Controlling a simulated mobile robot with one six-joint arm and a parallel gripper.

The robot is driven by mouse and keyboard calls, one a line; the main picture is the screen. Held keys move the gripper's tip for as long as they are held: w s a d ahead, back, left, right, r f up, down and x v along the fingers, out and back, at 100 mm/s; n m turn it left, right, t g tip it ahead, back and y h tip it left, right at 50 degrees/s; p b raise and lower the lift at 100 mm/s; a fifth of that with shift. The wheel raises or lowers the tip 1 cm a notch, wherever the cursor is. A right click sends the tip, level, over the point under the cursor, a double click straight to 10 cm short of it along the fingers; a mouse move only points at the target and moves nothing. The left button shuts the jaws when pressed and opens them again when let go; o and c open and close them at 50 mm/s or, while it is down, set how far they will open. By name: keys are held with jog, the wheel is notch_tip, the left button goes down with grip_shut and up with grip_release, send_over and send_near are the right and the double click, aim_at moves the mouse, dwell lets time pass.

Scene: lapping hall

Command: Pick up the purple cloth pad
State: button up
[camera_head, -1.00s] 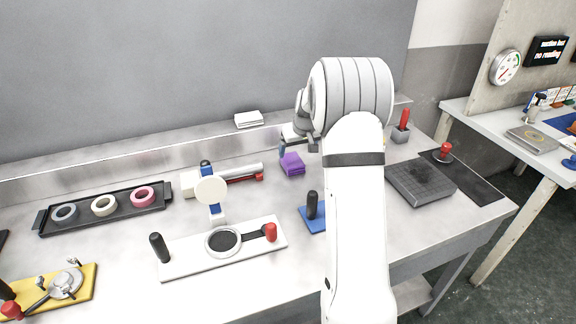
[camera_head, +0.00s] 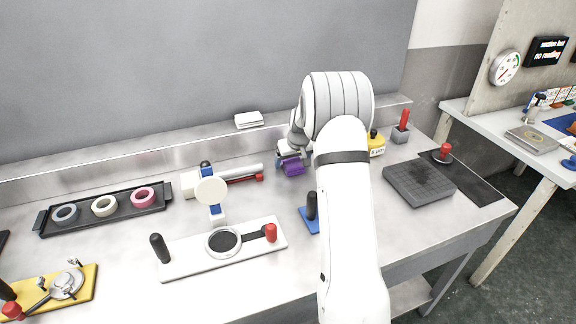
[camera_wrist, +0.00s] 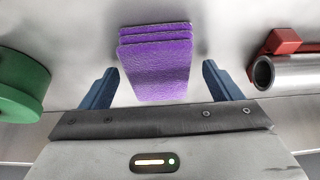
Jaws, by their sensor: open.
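The purple cloth pad (camera_wrist: 157,72) lies on the metal bench top. It looks like a small stack of layers in the wrist view. In the head view the purple pad (camera_head: 293,169) is partly covered by my gripper (camera_head: 290,156). In the wrist view my gripper (camera_wrist: 160,88) is open, with one blue finger on each side of the pad's near part. Gaps show between the pad and both fingers. Whether the fingertips touch the bench is unclear.
A metal tube (camera_wrist: 285,72) with a red block (camera_wrist: 280,42) lies right of the pad in the wrist view. A green round object (camera_wrist: 20,85) is at the left. A blue base with a black handle (camera_head: 311,206) stands nearer on the bench.

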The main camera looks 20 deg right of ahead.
aim_at(293, 161)
jog(key=shift+f, duration=0.2)
jog(key=shift+c, duration=0.3)
jog(key=c, duration=1)
jog(key=shift+r+p, duration=0.3)
jog(key=shift+r, duration=0.1)
notch_tip(293, 161, up, 10)
jog(key=shift+f, duration=0.15)
